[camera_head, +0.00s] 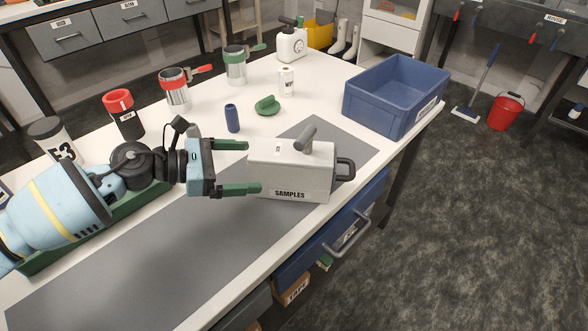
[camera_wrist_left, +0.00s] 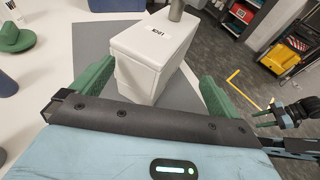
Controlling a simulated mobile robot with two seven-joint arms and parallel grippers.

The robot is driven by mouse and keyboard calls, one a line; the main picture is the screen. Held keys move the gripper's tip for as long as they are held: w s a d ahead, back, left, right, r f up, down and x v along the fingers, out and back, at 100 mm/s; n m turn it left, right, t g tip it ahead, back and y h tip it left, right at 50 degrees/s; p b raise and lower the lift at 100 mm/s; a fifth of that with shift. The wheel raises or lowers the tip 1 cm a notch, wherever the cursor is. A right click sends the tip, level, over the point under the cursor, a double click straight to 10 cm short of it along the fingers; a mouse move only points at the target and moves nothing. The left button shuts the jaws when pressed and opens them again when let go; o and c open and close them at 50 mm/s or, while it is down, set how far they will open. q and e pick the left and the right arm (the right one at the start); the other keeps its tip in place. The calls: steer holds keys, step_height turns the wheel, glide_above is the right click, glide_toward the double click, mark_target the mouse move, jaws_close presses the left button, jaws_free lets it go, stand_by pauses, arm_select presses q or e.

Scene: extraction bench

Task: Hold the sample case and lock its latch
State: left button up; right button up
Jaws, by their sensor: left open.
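The white sample case (camera_head: 290,170), labelled SAMPLES, stands on the grey mat (camera_head: 200,260). A grey lever (camera_head: 306,138), apparently its latch, stands tilted on its top. A dark handle (camera_head: 345,170) is on its right side. My left gripper (camera_head: 254,168) is open, with its green fingers at the case's left end. The left wrist view shows the case (camera_wrist_left: 150,55) between the spread fingers, with no clear grip on it.
A blue crate (camera_head: 395,95) stands behind and right of the case. A blue cylinder (camera_head: 232,118), a green object (camera_head: 267,105) and a white bottle (camera_head: 286,82) stand behind it. Several canisters line the back left. The mat in front is clear.

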mark_target(252, 180)
arm_select(q)
step_height(252, 180, down, 3)
steer(key=shift+s+f+b, duration=0.1)
steer(key=shift+f+b, duration=0.05)
steer(key=shift+b, duration=0.55)
steer(key=shift+f, duration=0.35)
steer(key=shift+f+b, duration=0.15)
steer(key=shift+b, duration=0.2)
steer(key=shift+d, duration=0.15)
steer(key=b+x, duration=0.1)
steer(key=x, duration=0.6)
steer(key=shift+d+f, duration=0.15)
steer(key=shift+d, duration=0.15)
steer(key=shift+b+x, duration=0.3)
steer(key=shift+x, duration=0.8)
steer(key=shift+c, duration=0.4)
